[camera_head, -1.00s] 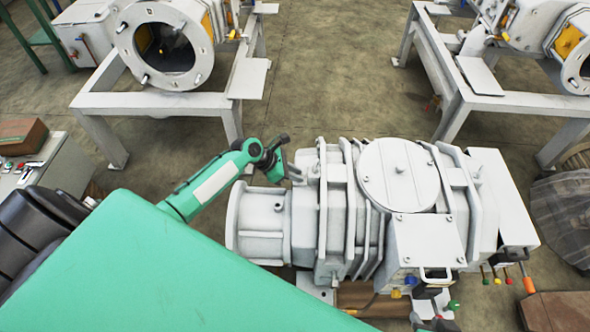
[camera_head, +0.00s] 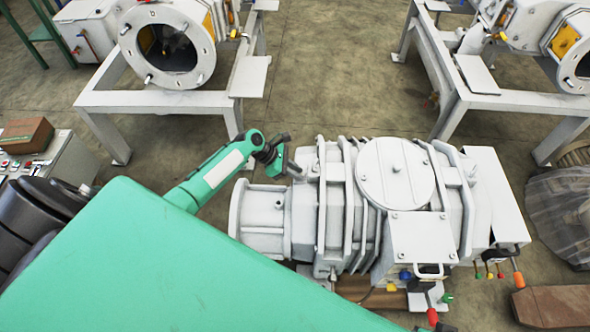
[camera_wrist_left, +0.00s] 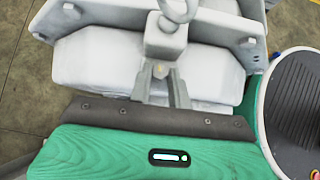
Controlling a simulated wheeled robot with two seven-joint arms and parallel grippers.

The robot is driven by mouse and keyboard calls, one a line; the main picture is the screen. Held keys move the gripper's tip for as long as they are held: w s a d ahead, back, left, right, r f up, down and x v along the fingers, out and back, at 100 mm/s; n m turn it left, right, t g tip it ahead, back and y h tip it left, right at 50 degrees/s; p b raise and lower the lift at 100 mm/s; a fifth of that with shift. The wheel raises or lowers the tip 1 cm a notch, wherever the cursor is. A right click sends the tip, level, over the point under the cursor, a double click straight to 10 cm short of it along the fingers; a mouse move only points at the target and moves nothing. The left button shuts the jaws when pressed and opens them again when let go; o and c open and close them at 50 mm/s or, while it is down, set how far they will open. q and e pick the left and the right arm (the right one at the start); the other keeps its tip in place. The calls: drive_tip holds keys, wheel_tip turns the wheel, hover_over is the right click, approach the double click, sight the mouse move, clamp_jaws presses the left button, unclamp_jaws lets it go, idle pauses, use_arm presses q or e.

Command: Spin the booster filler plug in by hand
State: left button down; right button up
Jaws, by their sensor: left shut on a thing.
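The screw vacuum pump (camera_head: 263,211) is a large light grey ribbed machine in the middle of the head view. My left gripper (camera_head: 292,169) is at its upper left side, beside the first ribs. In the left wrist view its two grey fingers (camera_wrist_left: 161,88) are shut on a small, dull, rounded piece (camera_wrist_left: 160,70), seemingly the filler plug, right below a grey block (camera_wrist_left: 166,38) on the pump. The fingers hide most of the plug. I cannot tell how deep it sits. My right gripper does not show clearly in either view.
Similar grey machines stand on frames at the back left (camera_head: 172,102) and back right (camera_head: 518,100). Coloured handles (camera_head: 517,279) stick out at the pump's front right. Concrete floor lies open behind the pump.

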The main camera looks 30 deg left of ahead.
use_arm(q)
drive_tip(key=shift+m, duration=0.3)
drive_tip(key=shift+w+m+g+h, duration=0.15)
drive_tip(key=shift+m+g, duration=0.45)
drive_tip(key=shift+w+m+g+h, duration=0.15)
drive_tip(key=shift+m+g, duration=0.95)
drive_tip(key=shift+m, duration=0.2)
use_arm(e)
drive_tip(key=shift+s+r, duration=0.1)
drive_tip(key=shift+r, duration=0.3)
use_arm(q)
drive_tip(key=c, duration=1.3)
unclamp_jaws()
drive_tip(key=shift+w, duration=0.1)
